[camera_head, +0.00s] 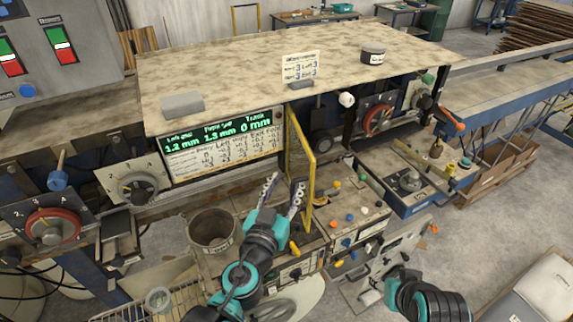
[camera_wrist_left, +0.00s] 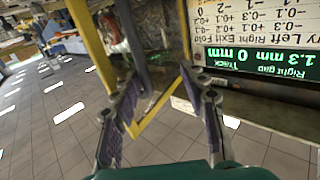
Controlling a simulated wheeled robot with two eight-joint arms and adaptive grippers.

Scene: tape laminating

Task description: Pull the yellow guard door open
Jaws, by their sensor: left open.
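The yellow guard door (camera_head: 309,166), a thin yellow frame, stands out from the machine front just right of the green readout in the head view. My left gripper (camera_head: 283,186) is open, its two purple-padded fingers pointing up near the door's lower left part. In the left wrist view, the fingers of the left gripper (camera_wrist_left: 160,80) are spread, and the door's yellow frame (camera_wrist_left: 92,38) shows behind and between them. I cannot tell whether a finger touches it. My right arm shows at the lower right of the head view; its fingers are not clear.
The green readout (camera_head: 222,135) is left of the door. A round bin (camera_head: 211,228) stands left of my left gripper. A panel of coloured knobs (camera_head: 348,215) lies to the right. The tabletop (camera_head: 225,75) overhangs above.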

